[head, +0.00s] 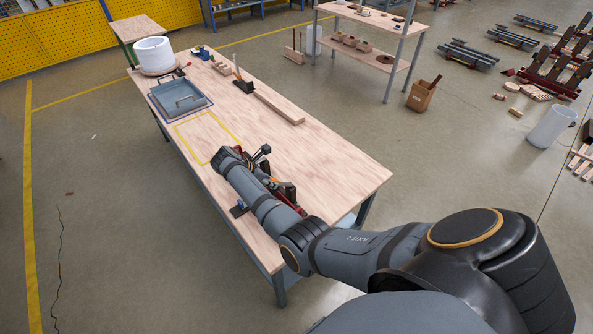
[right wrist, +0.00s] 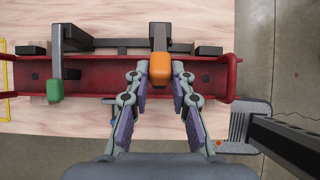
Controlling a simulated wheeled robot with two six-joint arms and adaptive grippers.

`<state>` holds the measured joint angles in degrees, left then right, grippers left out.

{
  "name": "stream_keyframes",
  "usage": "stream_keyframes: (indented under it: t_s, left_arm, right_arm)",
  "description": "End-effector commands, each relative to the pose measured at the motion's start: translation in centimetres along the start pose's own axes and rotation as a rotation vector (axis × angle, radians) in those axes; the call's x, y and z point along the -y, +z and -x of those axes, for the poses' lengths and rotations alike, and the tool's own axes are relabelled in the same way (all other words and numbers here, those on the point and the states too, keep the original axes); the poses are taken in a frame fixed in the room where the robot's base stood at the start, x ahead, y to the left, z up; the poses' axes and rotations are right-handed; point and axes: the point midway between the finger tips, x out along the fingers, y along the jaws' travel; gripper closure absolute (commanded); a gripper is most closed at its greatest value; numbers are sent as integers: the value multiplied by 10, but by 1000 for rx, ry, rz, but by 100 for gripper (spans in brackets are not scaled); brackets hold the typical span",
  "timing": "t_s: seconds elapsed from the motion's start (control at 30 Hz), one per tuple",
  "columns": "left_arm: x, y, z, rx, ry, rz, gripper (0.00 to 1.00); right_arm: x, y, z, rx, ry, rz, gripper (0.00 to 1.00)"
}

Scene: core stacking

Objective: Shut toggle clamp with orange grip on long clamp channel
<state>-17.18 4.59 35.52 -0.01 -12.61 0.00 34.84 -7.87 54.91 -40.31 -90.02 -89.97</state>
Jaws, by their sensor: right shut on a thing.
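The long clamp channel (right wrist: 95,88) is a red channel lying across the right wrist view. It carries two toggle clamps with dark arms. The orange grip (right wrist: 160,72) is on the clamp right of centre, its dark arm reaching back over the channel. My right gripper (right wrist: 160,80) has its two fingers on either side of the orange grip and is shut on it. A green grip (right wrist: 54,91) is on the other clamp at the left. In the head view my right arm hides most of the channel. My left gripper is not in view.
The wooden table (head: 335,178) has free room right of the channel. A yellow taped outline (head: 190,121), a grey-blue tray (head: 161,107) and a white pot (head: 153,50) lie farther along. A wooden bar (head: 279,108) lies near the far edge.

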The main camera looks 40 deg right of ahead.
Motion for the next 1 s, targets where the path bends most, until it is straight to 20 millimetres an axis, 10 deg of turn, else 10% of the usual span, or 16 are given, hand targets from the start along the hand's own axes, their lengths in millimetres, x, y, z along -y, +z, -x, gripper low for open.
stream_keyframes:
  t_s: [1.0]
  left_arm:
    - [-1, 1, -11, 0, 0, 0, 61]
  right_arm:
    - [1, -37, -12, -5, -2, 2, 100]
